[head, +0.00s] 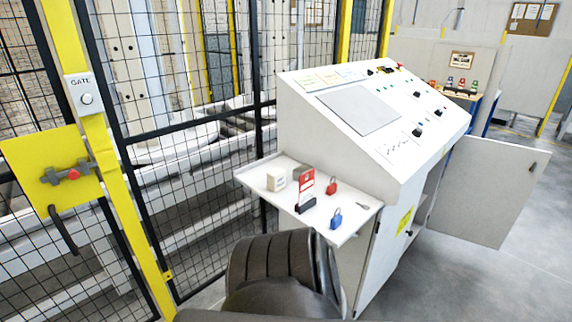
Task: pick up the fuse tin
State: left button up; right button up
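A small cream box (277,182) stands at the left of the white side shelf (258,171) of the control desk. A grey-brown box (297,172) stands just to its right, partly hidden by a red and white tag in a black stand. Either could be the fuse tin; I cannot read a label that settles which. Neither of my grippers is in view, and nothing is seen holding either box.
A red and white tag (307,184), a red padlock (332,185), a blue padlock (336,219) and a small key-like piece (362,205) share the shelf. The control desk (370,110) rises behind; its cabinet door (495,190) is open. Mesh fence (200,200) stands left.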

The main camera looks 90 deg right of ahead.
aim_at(304, 168)
jog(key=z, duration=2.55)
